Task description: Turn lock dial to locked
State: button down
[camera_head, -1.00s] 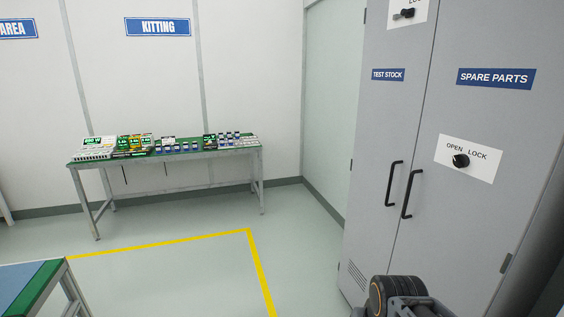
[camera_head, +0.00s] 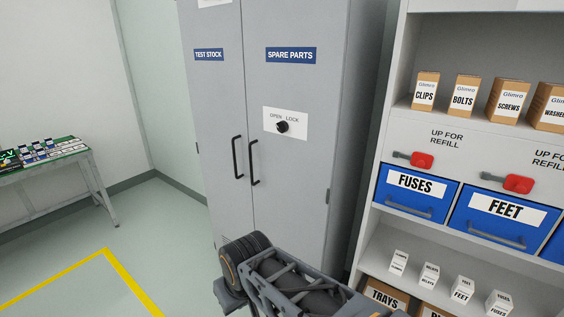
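The lock dial (camera_head: 282,127) is a black round knob on a white plate (camera_head: 299,124) marked OPEN and LOCK. The plate is on the right door of the grey cabinet (camera_head: 290,180), under the SPARE PARTS label (camera_head: 291,55). The dial's pointer is too small to read surely. My arm shows at the bottom centre, below and in front of the cabinet doors, apart from the dial. My gripper's fingers are not visible.
Two black door handles (camera_head: 253,163) stand out below the dial. A shelf unit (camera_head: 399,135) with boxes, blue bins and red levers (camera_head: 421,160) stands to the right. A green-topped table (camera_head: 60,152) is at left. The floor between (camera_head: 160,240) is clear.

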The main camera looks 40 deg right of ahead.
aim_at(283, 127)
jog(key=z, duration=0.05)
jog(key=k, duration=0.4)
jog(key=u, duration=0.05)
jog(key=i, duration=0.95)
jog(key=z, duration=0.8)
